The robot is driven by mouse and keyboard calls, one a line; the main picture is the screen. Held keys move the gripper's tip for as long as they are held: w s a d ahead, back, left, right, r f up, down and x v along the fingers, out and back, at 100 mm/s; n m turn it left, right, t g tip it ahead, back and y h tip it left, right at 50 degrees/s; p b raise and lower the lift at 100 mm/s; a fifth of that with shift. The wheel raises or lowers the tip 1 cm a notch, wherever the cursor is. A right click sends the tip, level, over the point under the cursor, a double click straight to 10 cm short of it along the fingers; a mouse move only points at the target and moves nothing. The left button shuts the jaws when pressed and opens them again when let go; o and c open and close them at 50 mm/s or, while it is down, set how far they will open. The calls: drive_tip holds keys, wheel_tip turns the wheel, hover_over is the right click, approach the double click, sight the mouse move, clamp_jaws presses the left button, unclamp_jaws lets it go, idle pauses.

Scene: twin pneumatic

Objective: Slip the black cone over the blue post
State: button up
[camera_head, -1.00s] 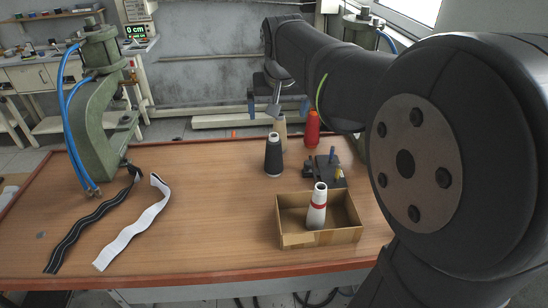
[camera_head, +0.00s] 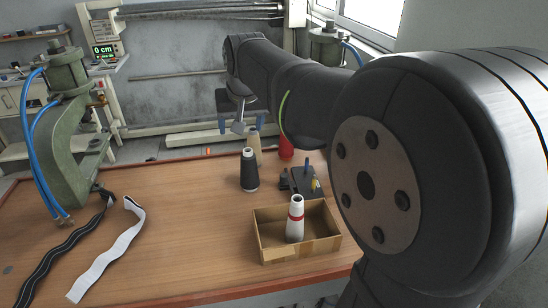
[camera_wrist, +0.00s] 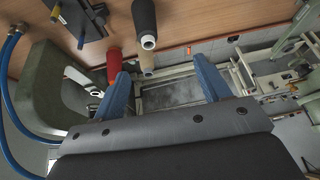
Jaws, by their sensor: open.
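The black cone (camera_head: 249,171) stands upright on the wooden table, in front of a tan cone (camera_head: 255,143). In the wrist view the black cone (camera_wrist: 144,18) is at the top, beyond my fingertips. The blue post (camera_head: 309,168) rises from a dark block (camera_head: 300,181) to the right of the black cone; it also shows in the wrist view (camera_wrist: 82,42). My gripper (camera_head: 240,124) is open and empty. Its two blue fingers are above and behind the black cone, apart from it; they also show in the wrist view (camera_wrist: 160,72).
A red cone (camera_head: 286,149) stands behind the block, which also bears a yellow post (camera_head: 315,184). A cardboard box (camera_head: 285,254) holds a white cone (camera_head: 296,220) with a red band. A green press (camera_head: 68,130) and two strips (camera_head: 110,250) are at left. The table's middle is clear.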

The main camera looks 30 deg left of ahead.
drive_tip(key=s+a+f+n+y, duration=0.1)
drive_tip(key=s+a+f+y, duration=0.15)
drive_tip(key=a, duration=0.25)
drive_tip(key=s+a+f+y, duration=0.2)
drive_tip(key=s+a+y, duration=0.1)
drive_tip(key=a, duration=0.2)
drive_tip(key=m+t+h, duration=0.5)
drive_tip(key=m+t, duration=0.1)
drive_tip(key=t, duration=0.4)
approach(247, 173)
drive_tip(key=x, duration=0.9)
drive_tip(key=shift+w, duration=0.1)
drive_tip(key=shift+x, duration=2.6)
drive_tip(key=shift+f, duration=0.2)
drive_tip(key=c, duration=1.1)
drive_tip(key=shift+c, duration=0.2)
